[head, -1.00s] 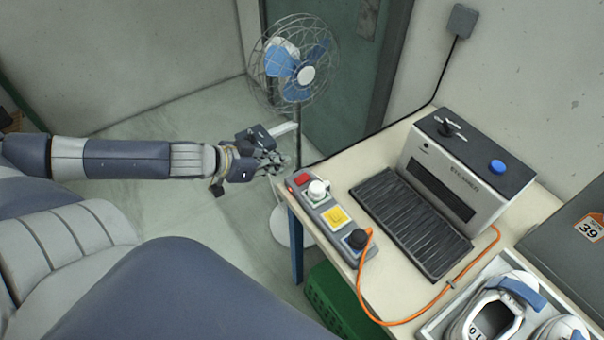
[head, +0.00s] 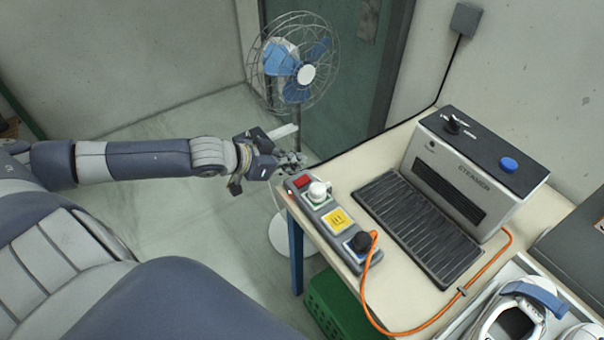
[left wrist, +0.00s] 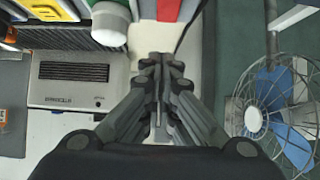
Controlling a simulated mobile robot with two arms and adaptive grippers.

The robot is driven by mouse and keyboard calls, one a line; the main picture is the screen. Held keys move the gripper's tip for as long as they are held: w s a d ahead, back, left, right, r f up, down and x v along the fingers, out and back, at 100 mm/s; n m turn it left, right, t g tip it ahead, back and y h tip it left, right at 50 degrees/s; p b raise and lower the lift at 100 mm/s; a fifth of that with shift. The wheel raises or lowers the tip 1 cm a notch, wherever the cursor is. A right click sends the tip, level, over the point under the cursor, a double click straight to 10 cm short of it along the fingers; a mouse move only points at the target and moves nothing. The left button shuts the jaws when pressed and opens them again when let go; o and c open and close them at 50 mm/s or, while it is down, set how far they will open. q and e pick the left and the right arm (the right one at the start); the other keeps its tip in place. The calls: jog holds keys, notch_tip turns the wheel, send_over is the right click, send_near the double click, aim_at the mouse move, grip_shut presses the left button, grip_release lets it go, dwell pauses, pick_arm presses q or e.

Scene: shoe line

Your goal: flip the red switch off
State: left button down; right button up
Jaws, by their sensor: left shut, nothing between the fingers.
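The red switch (head: 302,182) sits at the far left end of a grey control strip (head: 327,215) on the table. A small red light (head: 290,192) glows beside it. In the left wrist view the red switch (left wrist: 168,10) shows at the top edge, partly cut off, just beyond the fingertips. My left gripper (head: 297,163) is shut and empty, off the table's left corner and just behind the switch. It also shows in the left wrist view (left wrist: 160,62). I see a small gap to the switch, though contact is hard to judge. My right gripper is not in view.
A steamer (head: 470,180) stands to the right. A fan (head: 300,70) stands behind my gripper. A green crate (head: 335,305) is below.

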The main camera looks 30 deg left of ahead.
aim_at(302, 182)
pick_arm(q)
jog(key=shift+w+d+f, duration=0.1)
jog(key=shift+w+f, duration=0.1)
jog(key=shift+w, duration=0.2)
jog(key=f, duration=0.1)
jog(key=w+f, duration=0.1)
jog(key=f+p, duration=0.1)
jog(key=f, duration=0.1)
jog(key=shift+w+d+f, duration=0.1)
jog(key=shift+w+d, duration=0.2)
jog(key=shift+d, duration=0.1)
jog(key=shift+f, duration=0.35)
